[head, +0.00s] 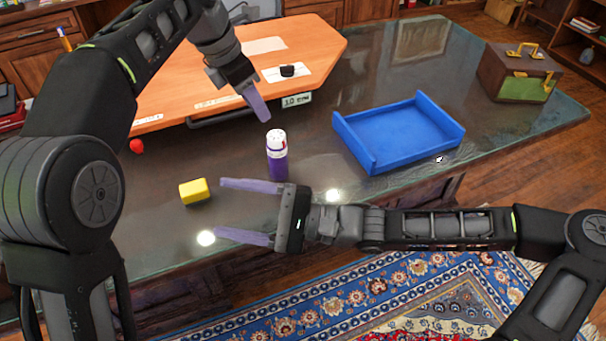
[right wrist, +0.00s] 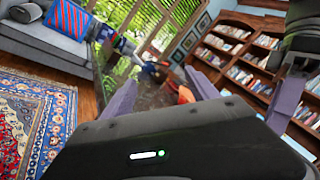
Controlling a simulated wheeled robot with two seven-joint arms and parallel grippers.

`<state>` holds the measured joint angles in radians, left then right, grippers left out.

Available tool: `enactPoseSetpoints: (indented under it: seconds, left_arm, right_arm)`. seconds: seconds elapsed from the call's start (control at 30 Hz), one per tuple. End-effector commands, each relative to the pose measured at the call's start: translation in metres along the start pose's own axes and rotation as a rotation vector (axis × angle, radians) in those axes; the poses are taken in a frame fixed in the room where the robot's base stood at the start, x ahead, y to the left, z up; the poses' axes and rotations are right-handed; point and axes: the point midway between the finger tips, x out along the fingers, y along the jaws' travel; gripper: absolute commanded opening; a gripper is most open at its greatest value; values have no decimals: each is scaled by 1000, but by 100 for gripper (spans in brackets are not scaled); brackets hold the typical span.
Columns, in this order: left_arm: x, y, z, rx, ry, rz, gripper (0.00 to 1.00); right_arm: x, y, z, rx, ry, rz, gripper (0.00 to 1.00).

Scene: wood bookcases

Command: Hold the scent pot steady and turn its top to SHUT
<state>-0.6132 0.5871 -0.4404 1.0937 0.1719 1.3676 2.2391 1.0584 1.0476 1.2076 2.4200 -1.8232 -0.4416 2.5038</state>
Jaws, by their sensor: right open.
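The scent pot (head: 278,166), a small purple canister with a white top, stands upright on the dark glossy table in the head view. Red and dark marks show near its top; any lettering is too small to read. My left gripper (head: 259,108) hangs from above, just behind and left of the pot's top, apart from it. Only one purple finger shows clearly, so its opening cannot be told. My right gripper (head: 219,207) is open and empty, pointing left in front of the pot. Its far finger passes close in front of the pot's base; contact cannot be told.
A yellow block (head: 194,191) lies left of the pot, with a red ball (head: 136,146) beyond. An orange board (head: 190,95) lies behind. A blue tray (head: 405,138) sits to the right, and a brown-green case (head: 518,75) at the far right. The table's front edge runs below my right gripper.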

Motion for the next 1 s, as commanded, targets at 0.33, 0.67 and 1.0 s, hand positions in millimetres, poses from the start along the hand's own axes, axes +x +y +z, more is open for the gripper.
enactPoseSetpoints:
  seconds: [0.33, 0.67, 1.0]
  left_arm:
    - [0, 0, 0, 0, 0, 0, 36]
    - [0, 0, 0, 0, 0, 0, 36]
    - [0, 0, 0, 0, 0, 0, 36]
  right_arm:
    - [-56, -33, -121, 577, 260, -314, 69]
    - [-114, -46, -191, 796, 417, -550, 69]
    - [-115, -46, -192, 801, 421, -557, 69]
